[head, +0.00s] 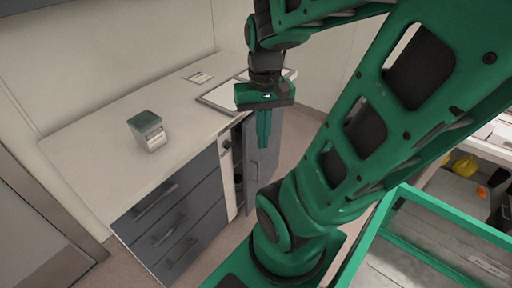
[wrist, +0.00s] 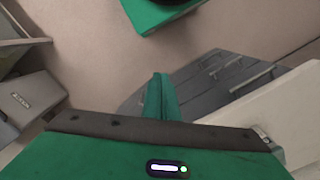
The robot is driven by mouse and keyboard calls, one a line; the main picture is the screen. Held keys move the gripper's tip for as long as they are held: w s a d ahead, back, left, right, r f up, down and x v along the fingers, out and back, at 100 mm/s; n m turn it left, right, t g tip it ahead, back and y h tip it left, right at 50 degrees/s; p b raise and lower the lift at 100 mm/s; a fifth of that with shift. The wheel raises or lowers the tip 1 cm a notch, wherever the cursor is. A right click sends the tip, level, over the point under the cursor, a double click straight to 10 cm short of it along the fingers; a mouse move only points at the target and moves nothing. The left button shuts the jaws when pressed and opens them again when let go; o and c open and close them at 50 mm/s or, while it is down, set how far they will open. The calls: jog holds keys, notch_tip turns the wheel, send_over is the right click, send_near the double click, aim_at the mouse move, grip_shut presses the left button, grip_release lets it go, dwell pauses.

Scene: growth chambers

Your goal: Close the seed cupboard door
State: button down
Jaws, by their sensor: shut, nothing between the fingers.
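The seed cupboard door (head: 264,158) is a grey-blue panel at the right end of the counter unit in the head view. It stands ajar, with a dark gap and part of the inside (head: 237,165) showing to its left. My gripper (head: 263,143) points down with its green fingers together and nothing between them. It overlaps the upper part of the door in the head view; I cannot tell whether it touches. In the wrist view the shut fingers (wrist: 160,98) show beside the grey drawer fronts (wrist: 208,82). I cannot make out the door clearly there.
The pale counter top (head: 95,150) carries a small green-lidded container (head: 148,131) and a flat tray or board (head: 222,96). Grey drawers (head: 170,220) are shut below. My arm fills the right. A green-rimmed bin (head: 440,222) stands at lower right.

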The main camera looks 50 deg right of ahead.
jog(key=w+d+f+m+y, duration=0.3)
jog(key=w+d+f+m, duration=0.25)
jog(key=f, duration=0.35)
jog(key=m+t+y, duration=0.1)
jog(key=m+t, duration=1.7)
jog(key=m, duration=0.3)
send_near(250, 143)
jog(key=shift+n, duration=0.25)
jog(key=x, duration=0.6)
jog(key=shift+w+a+f, duration=0.1)
jog(key=shift+w+f, duration=0.05)
jog(key=shift+w, duration=0.15)
